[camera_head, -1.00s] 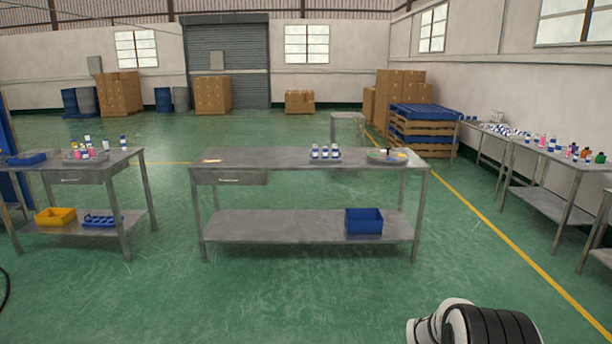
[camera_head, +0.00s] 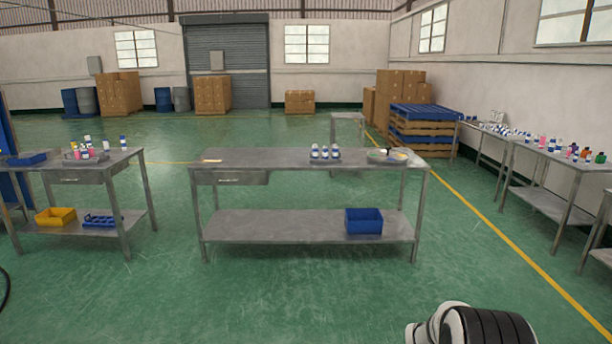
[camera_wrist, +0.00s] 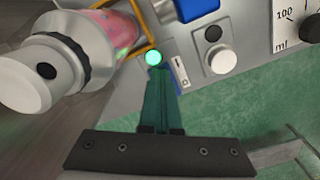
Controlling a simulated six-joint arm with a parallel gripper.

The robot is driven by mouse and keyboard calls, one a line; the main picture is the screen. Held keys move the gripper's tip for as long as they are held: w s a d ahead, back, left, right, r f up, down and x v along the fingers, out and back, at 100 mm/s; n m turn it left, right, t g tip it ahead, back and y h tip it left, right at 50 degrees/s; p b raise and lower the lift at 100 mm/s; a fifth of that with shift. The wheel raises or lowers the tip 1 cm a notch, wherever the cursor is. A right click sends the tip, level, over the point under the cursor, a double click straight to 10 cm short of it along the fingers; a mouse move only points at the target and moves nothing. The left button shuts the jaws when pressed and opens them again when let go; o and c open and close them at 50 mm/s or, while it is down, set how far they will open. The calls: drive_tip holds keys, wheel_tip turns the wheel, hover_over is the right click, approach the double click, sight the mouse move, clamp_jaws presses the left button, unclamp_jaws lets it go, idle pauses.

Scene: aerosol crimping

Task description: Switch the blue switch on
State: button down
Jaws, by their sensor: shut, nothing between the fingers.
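In the wrist view, my gripper (camera_wrist: 158,72) is shut, its slim fingers together and empty. The tips are just below a round lit green light (camera_wrist: 154,57) on a pale grey panel (camera_wrist: 258,42). A blue part (camera_wrist: 195,8) shows at the top edge, above the fingertips. It may be the blue switch, but its position cannot be told. A small white plate with a dark slot (camera_wrist: 180,72), edged in blue, lies right of the fingertips. The head view shows neither the panel nor the fingers.
In the wrist view, a pink can (camera_wrist: 112,30) in a grey fitting is close on the left. A steel table (camera_head: 285,160) stands ahead in the head view.

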drive_tip(key=shift+w, duration=0.1)
wheel_tip(320, 180, up, 11)
drive_tip(key=shift+f, duration=0.2)
idle(0.6)
